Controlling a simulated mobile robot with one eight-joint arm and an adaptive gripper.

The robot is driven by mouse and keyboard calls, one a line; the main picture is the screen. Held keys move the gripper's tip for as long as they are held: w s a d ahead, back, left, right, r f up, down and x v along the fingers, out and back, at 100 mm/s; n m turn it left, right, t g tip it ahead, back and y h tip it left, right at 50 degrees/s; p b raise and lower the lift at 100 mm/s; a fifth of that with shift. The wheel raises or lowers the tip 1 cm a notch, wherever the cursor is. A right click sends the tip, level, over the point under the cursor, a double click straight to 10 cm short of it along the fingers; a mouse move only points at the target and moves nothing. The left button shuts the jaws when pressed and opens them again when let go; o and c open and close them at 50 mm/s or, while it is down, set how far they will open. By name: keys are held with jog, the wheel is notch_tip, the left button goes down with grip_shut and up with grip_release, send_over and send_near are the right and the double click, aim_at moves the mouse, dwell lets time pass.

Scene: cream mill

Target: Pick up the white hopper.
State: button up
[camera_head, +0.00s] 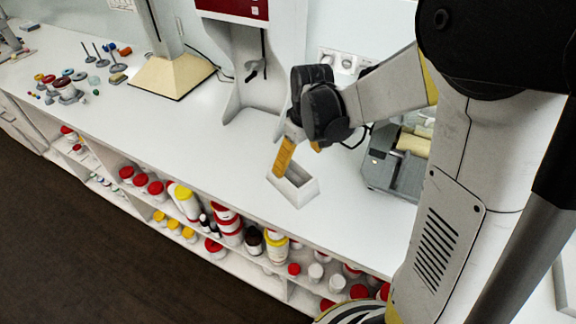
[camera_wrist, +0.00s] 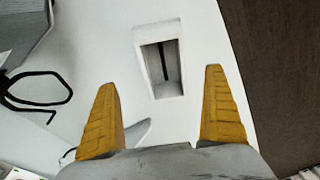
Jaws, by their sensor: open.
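The white hopper (camera_head: 306,191) is a small open-topped box on the white counter, near its front edge. In the wrist view the hopper (camera_wrist: 141,72) lies beyond my fingertips, roughly between them in picture width, with a dark slot inside its opening. My gripper (camera_head: 283,160) has yellow fingers and is just behind and above the hopper in the head view. In the wrist view my gripper (camera_wrist: 162,90) is open, with nothing between the fingers. I cannot tell whether a fingertip touches the hopper; part of the hopper's rim is hidden by a finger in the head view.
A grey machine (camera_head: 379,166) stands on the counter to the right, with a black cable beside it. A white stand (camera_head: 236,100) rises behind. Shelves below the counter (camera_head: 170,120) hold several bottles and jars.

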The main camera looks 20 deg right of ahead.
aim_at(293, 177)
jog(key=f+b, duration=0.1)
jog(key=f, duration=0.1)
jog(key=f+b, duration=0.1)
jog(key=f, duration=0.2)
jog(key=w+a+f+b, duration=0.1)
jog(key=f, duration=0.2)
jog(key=shift+f, duration=0.25)
jog(key=shift+r, duration=0.1)
jog(key=c, duration=1.4)
jog(key=shift+r, duration=0.1)
jog(key=shift+c, duration=0.2)
